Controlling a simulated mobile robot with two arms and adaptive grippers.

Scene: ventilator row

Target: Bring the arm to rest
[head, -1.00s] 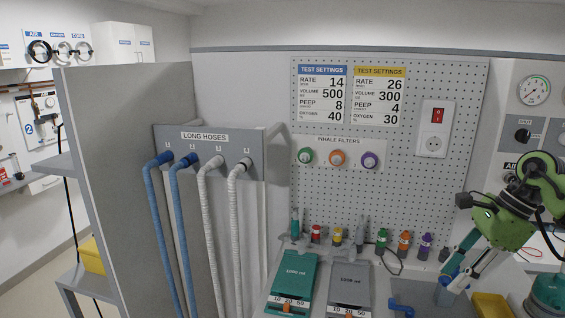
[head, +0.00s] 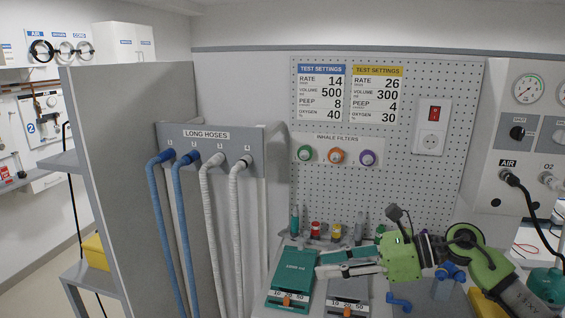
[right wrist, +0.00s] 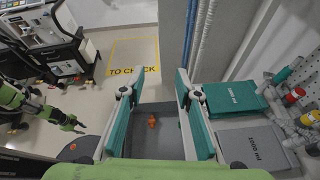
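My right arm (head: 485,270) is green and dark grey and comes in from the lower right in the head view. My right gripper (head: 319,265) points left, above the grey 1000 ml bag (head: 348,290) and close to the teal 1000 ml bag (head: 290,275). In the right wrist view its two teal-padded fingers (right wrist: 158,80) stand well apart with nothing held between them. A green arm at the left of that view, seemingly my left one, ends in a small gripper (right wrist: 72,124); its fingers are too small to judge. The head view does not show my left gripper.
Several small coloured parts, including a red one (head: 316,231), stand along the pegboard (head: 400,180) foot. Blue and white hoses hang from the LONG HOSES rack (head: 240,165) at left. A black hose (head: 530,205) is at the AIR port. An orange piece (right wrist: 152,122) shows below the fingers.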

